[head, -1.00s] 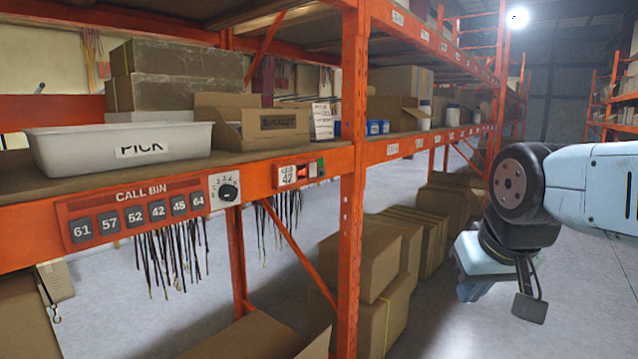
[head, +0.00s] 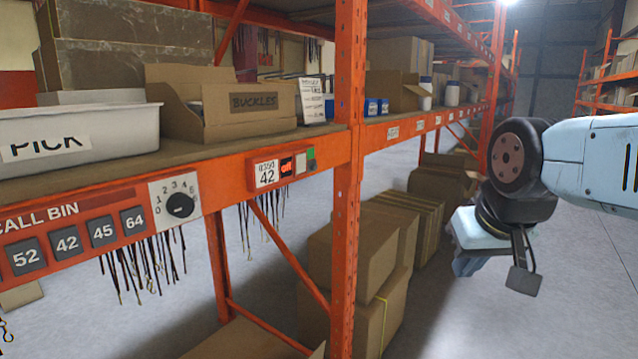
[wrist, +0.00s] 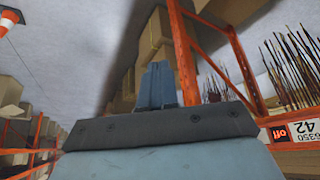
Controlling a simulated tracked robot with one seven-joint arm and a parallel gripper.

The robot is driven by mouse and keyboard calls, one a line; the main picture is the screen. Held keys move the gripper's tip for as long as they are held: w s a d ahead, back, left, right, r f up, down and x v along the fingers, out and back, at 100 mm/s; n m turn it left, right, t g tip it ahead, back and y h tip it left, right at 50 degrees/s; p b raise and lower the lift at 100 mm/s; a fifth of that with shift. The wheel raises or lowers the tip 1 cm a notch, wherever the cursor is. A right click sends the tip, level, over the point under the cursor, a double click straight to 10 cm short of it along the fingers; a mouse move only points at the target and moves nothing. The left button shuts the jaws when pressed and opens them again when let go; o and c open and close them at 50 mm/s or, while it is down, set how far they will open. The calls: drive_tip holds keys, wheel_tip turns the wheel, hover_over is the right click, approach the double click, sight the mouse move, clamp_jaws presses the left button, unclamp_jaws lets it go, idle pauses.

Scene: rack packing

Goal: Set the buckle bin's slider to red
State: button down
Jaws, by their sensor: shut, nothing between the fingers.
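The buckle bin, an open cardboard box (head: 254,102) marked BUCKLES, sits on the shelf left of the orange upright in the head view. On the beam below it is a red unit (head: 284,166) with a label reading 42, a red "off" tile, a pale piece and a green patch at its right end. The slider's setting is too small to tell. In the wrist view the unit (wrist: 292,130) shows upside down at the right edge. My gripper (head: 464,264) hangs at the right in the head view, well apart from the unit; its blue fingers (wrist: 158,84) are shut and empty.
A white PICK tub (head: 120,128) stands left of the bin. Left on the beam are a CALL BIN panel (head: 75,238) and a dial (head: 179,205). The orange upright (head: 347,200) stands between the unit and my arm. Cardboard boxes (head: 365,250) fill the space below; floor at right is clear.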

drive_tip(key=w+a+f+m+g+y, duration=0.2)
drive_tip(key=w+a+f+g+y, duration=0.15)
drive_tip(key=a, duration=0.35)
drive_tip(key=w+a+f+m+g+y, duration=0.1)
drive_tip(key=w+a+f+g+y, duration=0.1)
drive_tip(key=a+f+g+y, duration=0.4)
drive_tip(key=w+a+f+m+g+y, duration=0.1)
drive_tip(key=w+a+f+m+y, duration=0.15)
drive_tip(key=a, duration=0.55)
drive_tip(key=w+d+r+m+t+y, duration=0.1)
drive_tip(key=w+d+m+t+y, duration=0.2)
drive_tip(key=w+m+t, duration=0.7)
drive_tip(key=w+d+r+m+t+y, duration=0.1)
drive_tip(key=w+d+m+t+y, duration=0.2)
drive_tip(key=w+m+t+y, duration=0.3)
drive_tip(key=w+m+t, duration=0.4)
drive_tip(key=w+t, duration=0.1)
drive_tip(key=shift+w+d+r, duration=0.2)
drive_tip(key=shift+w+r, duration=0.1)
drive_tip(key=shift+w, duration=0.05)
drive_tip(key=shift+t, duration=0.25)
